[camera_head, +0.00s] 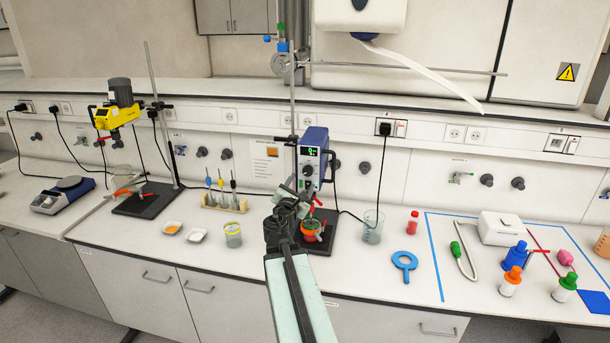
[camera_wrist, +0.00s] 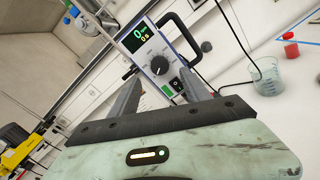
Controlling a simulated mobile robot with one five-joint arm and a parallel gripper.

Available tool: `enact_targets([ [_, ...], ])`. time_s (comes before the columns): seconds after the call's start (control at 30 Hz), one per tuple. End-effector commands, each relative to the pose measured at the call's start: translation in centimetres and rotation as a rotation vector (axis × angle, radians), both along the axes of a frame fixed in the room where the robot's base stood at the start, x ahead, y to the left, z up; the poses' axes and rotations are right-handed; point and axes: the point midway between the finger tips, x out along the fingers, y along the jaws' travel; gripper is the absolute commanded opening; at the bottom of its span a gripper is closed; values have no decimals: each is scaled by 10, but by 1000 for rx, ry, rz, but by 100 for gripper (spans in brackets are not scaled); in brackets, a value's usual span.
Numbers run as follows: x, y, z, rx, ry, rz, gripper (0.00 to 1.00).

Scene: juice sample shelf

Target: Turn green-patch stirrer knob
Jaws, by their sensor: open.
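The blue-and-white stirrer (camera_head: 314,147) stands mid-bench on a vertical rod, its lit display reading 0. A small green patch (camera_wrist: 175,84) is on the stirrer front, below and right of the knob. My gripper (camera_wrist: 158,77) is open and empty in front of the stirrer, its fingers pointing at the front panel with the knob between them in the picture. I cannot tell how far the fingertips are from it. My arm partly hides the stirrer's lower part in the head view.
An orange vessel (camera_head: 311,230) sits under the stirrer. A glass beaker (camera_head: 372,228) and red-capped bottle (camera_head: 413,222) stand to the right.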

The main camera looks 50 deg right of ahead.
Motion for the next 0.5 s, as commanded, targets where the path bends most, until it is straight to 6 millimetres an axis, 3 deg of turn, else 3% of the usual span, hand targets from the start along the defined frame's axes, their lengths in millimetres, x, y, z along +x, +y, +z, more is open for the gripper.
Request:
enact_targets([
  [0.33, 31, -53, 0, 3, -3, -3, 56],
  [0.5, 37, -63, 0, 3, -3, 0, 56],
])
